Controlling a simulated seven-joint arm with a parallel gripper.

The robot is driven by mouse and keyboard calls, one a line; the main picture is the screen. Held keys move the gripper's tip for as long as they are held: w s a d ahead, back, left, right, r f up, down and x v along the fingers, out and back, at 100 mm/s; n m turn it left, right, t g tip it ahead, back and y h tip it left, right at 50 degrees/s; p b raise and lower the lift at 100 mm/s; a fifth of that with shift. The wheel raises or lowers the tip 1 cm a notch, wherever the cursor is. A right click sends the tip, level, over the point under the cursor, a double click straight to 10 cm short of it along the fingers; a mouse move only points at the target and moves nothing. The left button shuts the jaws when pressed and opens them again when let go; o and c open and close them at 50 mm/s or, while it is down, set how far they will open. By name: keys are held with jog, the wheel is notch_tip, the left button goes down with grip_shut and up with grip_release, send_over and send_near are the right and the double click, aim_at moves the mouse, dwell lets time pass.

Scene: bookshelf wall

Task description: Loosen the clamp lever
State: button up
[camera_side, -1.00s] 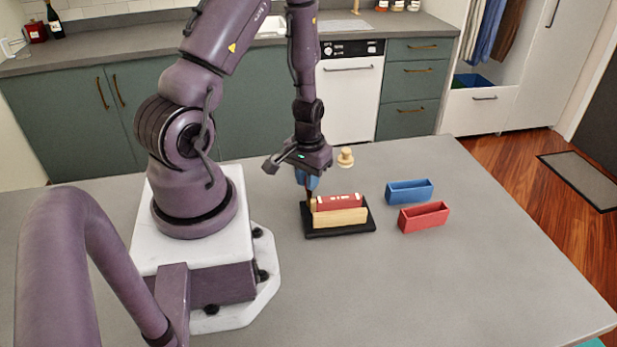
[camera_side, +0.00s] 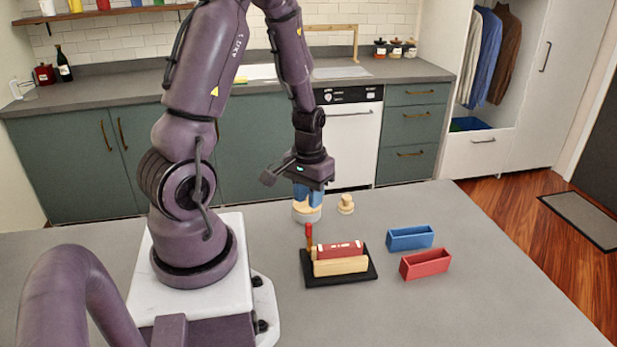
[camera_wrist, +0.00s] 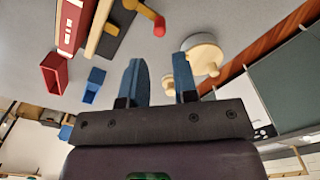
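The clamp (camera_side: 320,281) has a black base, a wooden jaw (camera_side: 340,266) and a red block (camera_side: 338,248) in it. Its lever (camera_side: 309,238) stands about upright at the clamp's left end, red at the top. In the wrist view the wooden lever ends in a red knob (camera_wrist: 159,27), beyond my fingers and apart from them. My gripper (camera_side: 308,196) has blue fingers and is above the table behind the clamp. In the wrist view my gripper (camera_wrist: 160,75) is open, with nothing between its fingers.
A round pale object (camera_side: 306,213) stands below or behind my fingers. A small wooden knob-shaped piece (camera_side: 346,204) stands to its right. A blue box (camera_side: 410,239) and a red box (camera_side: 425,264) sit right of the clamp. The table's front right is clear.

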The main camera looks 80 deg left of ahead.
aim_at(308, 224)
jog(key=shift+r, duration=2.35)
jog(key=s+d+r+m+t, duration=0.1)
jog(key=d+r+m+t, duration=0.4)
jog(key=d+r, duration=1.3)
jog(key=r+m, duration=0.1)
jog(key=m, duration=0.2)
jog(key=shift+s+t, duration=0.3)
jog(key=shift+s, duration=0.1)
